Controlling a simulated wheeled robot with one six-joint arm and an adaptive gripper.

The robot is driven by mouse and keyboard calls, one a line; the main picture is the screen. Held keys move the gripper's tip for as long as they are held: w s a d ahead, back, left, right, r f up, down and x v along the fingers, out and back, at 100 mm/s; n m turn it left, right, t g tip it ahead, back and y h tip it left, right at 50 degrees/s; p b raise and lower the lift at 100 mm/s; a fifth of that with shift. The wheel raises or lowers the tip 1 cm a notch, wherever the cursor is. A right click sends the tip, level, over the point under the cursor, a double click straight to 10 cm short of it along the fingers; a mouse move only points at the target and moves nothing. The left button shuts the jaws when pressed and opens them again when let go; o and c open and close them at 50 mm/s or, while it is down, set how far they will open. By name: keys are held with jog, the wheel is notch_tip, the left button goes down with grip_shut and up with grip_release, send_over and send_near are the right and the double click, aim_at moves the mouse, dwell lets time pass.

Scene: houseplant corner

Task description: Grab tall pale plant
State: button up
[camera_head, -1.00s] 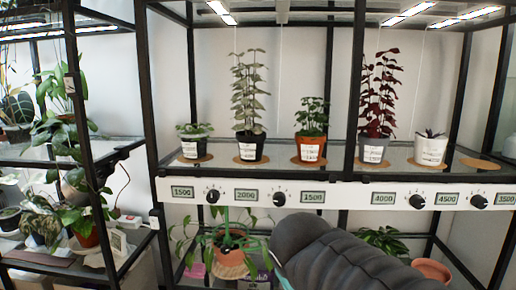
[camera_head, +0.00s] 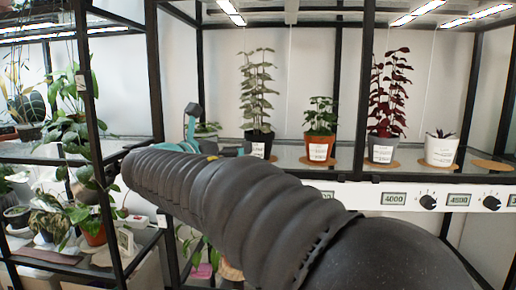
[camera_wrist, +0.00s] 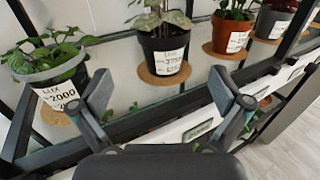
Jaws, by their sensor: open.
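The tall pale plant (camera_head: 257,85) stands upright on the shelf in the head view, with pale leaves stacked on a tall stem. Its black pot (camera_wrist: 164,48) with a white label sits on a round cork mat (camera_wrist: 163,76) in the wrist view, which shows only its lower leaves. My gripper (camera_wrist: 161,93) is open and empty. In the wrist view its fingers are spread on the near side of the black pot, apart from it. In the head view my gripper (camera_head: 192,125) is at shelf height, left of the plant and partly hidden by my arm.
A low green plant in a grey pot (camera_wrist: 53,72) stands close to the left finger. A plant in an orange pot (camera_head: 319,147), a dark red plant (camera_head: 388,92) and a white pot (camera_head: 440,150) stand to the right. Black shelf posts (camera_head: 360,90) frame the shelf.

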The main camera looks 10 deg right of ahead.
aim_at(249, 139)
jog(key=x, duration=0.6)
jog(key=shift+w+d+f, duration=0.1)
jog(key=shift+w+d, duration=0.1)
jog(key=shift+d, duration=0.15)
jog(key=shift+x, duration=2.55)
jog(key=shift+s+d, duration=0.15)
jog(key=c, duration=1.1)
